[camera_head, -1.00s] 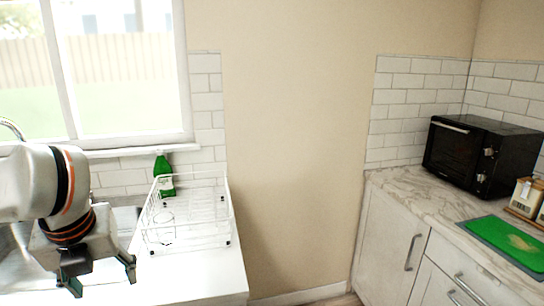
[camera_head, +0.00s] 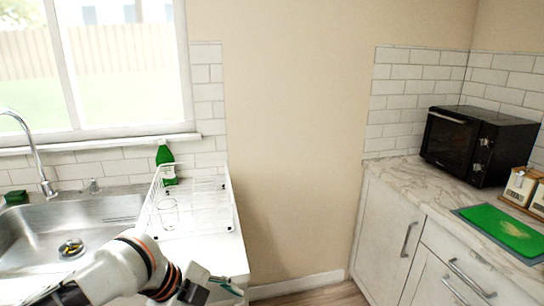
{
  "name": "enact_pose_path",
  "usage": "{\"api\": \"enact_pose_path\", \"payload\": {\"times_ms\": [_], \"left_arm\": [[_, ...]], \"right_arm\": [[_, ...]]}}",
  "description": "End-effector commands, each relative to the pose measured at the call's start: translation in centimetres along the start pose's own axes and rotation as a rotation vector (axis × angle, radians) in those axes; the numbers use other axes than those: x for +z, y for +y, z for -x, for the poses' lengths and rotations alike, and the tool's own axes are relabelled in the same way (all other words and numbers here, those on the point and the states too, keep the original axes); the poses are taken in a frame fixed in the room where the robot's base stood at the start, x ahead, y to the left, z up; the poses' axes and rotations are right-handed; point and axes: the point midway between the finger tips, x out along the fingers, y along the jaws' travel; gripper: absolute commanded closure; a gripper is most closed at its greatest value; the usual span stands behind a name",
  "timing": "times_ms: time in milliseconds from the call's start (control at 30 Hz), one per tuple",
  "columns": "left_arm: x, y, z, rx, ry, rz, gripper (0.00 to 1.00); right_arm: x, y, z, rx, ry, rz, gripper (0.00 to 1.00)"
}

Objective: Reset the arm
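My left arm comes in from the lower left, and its gripper (camera_head: 222,290) is at the bottom edge, in front of the white counter beside the sink. The gripper is partly cut off by the frame, and its fingers are too small and foreshortened to tell open from shut. I see no object clearly held in it. My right arm and gripper are not in view.
A white wire dish rack (camera_head: 190,205) with a clear glass (camera_head: 167,213) stands on the left counter, a green bottle (camera_head: 165,160) behind it. The steel sink (camera_head: 105,212) and faucet (camera_head: 35,150) are left. A black oven (camera_head: 475,145) and green board (camera_head: 503,230) sit right.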

Motion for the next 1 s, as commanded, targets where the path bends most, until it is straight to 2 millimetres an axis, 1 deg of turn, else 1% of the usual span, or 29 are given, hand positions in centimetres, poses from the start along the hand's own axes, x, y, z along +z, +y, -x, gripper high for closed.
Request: {"api": "enact_pose_path", "payload": {"times_ms": [33, 100, 267, 367, 433, 567, 667, 767, 800, 867, 900, 967, 1000], "left_arm": [[-0.8, 0.3, -1.7, -0.026, 0.043, 0.080, 0.44], [-1.4, 0.1, -3.4, -0.076, 0.092, 0.190, 0.44], [-1.6, 0.2, -6.9, -0.188, 0.179, 0.442, 0.44], [-1.0, 0.8, -8.8, -0.258, 0.217, 0.600, 0.44], [-0.2, 1.6, -10.1, -0.308, 0.235, 0.708, 0.44], [2.0, 4.0, -12.1, -0.400, 0.243, 0.895, 0.44], [4.1, 6.8, -13.4, -0.468, 0.229, 1.028, 0.44], [6.1, 10.6, -14.4, -0.535, 0.200, 1.144, 0.44], [6.9, 12.3, -14.8, -0.559, 0.183, 1.185, 0.44], [8.0, 15.1, -15.1, -0.595, 0.156, 1.240, 0.44], [8.6, 16.9, -15.2, -0.616, 0.138, 1.271, 0.44], [9.4, 19.5, -15.2, -0.642, 0.109, 1.308, 0.44], [9.8, 21.1, -15.2, -0.656, 0.091, 1.328, 0.44]], "right_arm": [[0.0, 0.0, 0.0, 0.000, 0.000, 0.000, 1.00], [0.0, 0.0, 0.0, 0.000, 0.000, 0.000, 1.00], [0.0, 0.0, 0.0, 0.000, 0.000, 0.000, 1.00], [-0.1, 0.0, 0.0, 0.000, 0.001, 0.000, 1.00], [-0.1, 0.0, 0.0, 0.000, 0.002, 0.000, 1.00], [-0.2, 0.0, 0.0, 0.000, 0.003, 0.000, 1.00], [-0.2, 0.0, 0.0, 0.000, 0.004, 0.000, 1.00], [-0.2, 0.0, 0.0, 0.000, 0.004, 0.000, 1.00], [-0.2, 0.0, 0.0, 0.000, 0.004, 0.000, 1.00], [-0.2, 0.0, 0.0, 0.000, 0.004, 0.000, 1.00], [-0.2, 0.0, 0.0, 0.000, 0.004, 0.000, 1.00], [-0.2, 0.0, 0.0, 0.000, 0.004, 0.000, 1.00], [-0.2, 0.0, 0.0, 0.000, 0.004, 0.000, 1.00]]}}
